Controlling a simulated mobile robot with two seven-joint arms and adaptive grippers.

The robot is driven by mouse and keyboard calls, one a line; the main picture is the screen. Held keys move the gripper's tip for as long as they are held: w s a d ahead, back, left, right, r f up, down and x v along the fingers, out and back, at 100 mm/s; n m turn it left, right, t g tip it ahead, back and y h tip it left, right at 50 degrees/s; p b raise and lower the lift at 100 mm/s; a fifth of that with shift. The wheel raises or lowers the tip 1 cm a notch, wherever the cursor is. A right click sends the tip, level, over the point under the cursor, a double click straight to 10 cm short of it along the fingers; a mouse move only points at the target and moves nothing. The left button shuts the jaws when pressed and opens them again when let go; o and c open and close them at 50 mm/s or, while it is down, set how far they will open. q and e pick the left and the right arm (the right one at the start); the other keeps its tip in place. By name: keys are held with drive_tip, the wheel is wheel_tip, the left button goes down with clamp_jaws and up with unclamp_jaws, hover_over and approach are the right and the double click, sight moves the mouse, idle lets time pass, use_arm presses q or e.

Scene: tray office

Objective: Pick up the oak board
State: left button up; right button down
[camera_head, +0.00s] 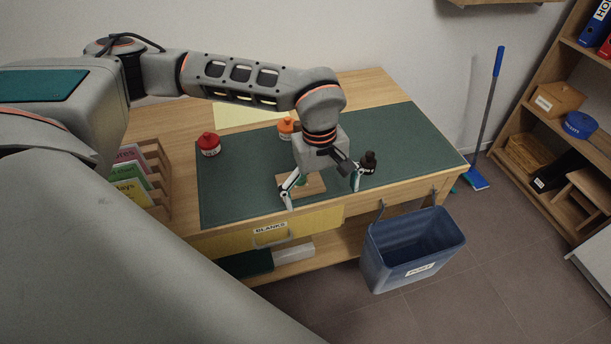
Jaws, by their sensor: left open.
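The oak board (314,186) is a small light-brown board lying on the dark green mat (235,195) near the front edge of the desk. A small green thing shows on top of the board, partly hidden by my gripper. My left gripper (323,198) is over the board, open, with one finger at the board's left side and the other at its right. I cannot tell whether the fingers touch the board. My right gripper is not in view.
A dark bottle (369,163) stands close by the right finger. A file rack (157,160) is at left. A blue bin (412,252) hangs at the desk front.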

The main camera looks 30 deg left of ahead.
use_arm(q)
drive_tip(key=w+a, duration=0.1)
drive_tip(key=a, duration=0.1)
drive_tip(key=w+a+r+y, duration=0.1)
drive_tip(key=a, duration=0.2)
drive_tip(key=w+a+r+t+y, duration=0.1)
drive_tip(key=w+a, duration=0.1)
drive_tip(key=shift+a+r, duration=0.25)
drive_tip(key=shift+a, duration=0.05)
drive_tip(key=shift+w+a+f, duration=0.1)
drive_tip(key=shift+a+f, duration=0.15)
drive_tip(key=f, duration=0.4)
drive_tip(key=a+f+b, duration=0.1)
drive_tip(key=f, duration=0.2)
drive_tip(key=shift+w, duration=0.25)
drive_tip(key=shift+r, duration=0.1)
drive_tip(key=c, duration=1.2)
